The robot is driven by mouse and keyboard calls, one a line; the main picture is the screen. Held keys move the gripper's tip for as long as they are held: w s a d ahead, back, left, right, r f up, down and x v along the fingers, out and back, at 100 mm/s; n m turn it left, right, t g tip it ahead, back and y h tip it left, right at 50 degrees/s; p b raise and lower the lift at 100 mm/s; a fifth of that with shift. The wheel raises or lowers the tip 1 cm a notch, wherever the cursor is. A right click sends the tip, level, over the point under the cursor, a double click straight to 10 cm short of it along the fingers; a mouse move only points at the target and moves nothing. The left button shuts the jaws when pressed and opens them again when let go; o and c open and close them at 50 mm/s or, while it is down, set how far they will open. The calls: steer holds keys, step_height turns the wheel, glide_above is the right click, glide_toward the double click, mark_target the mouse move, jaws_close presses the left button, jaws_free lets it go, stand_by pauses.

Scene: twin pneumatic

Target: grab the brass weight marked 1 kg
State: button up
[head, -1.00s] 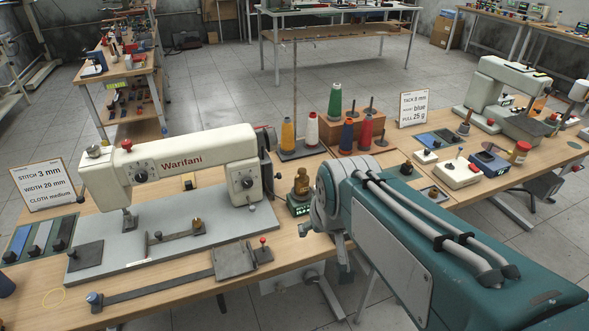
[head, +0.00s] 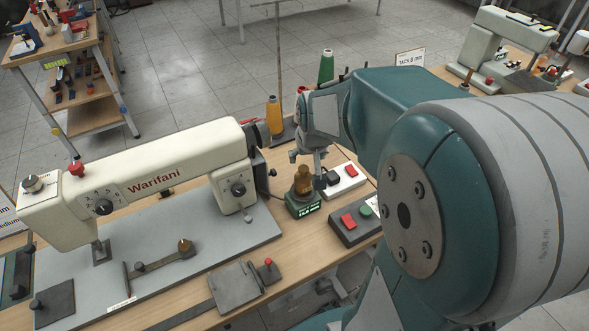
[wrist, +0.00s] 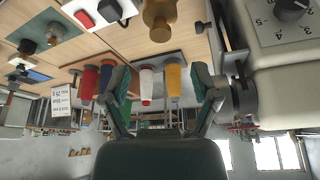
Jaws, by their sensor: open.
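A brass weight (head: 302,181) stands upright on a small dark green scale with a lit display (head: 303,206), to the right of the sewing machine. Its marking is too small to read. In the wrist view the brass weight (wrist: 160,16) is at the top edge, partly cut off. My gripper (wrist: 164,88) is open there, its two fingers spread wide with nothing held between them; the weight lies beyond the fingertips. In the head view my gripper (head: 308,158) is small and partly hidden, close above and behind the weight. I cannot tell whether it touches it.
A cream sewing machine (head: 150,178) stands left of the weight. A box with a red button (head: 349,220) and a white switch box (head: 344,181) sit right of it. Thread cones stand behind, including a yellow one (head: 273,116) and a white one (wrist: 146,85).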

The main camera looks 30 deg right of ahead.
mark_target(304, 168)
steer(key=x, duration=0.9)
steer(key=shift+a, duration=0.1)
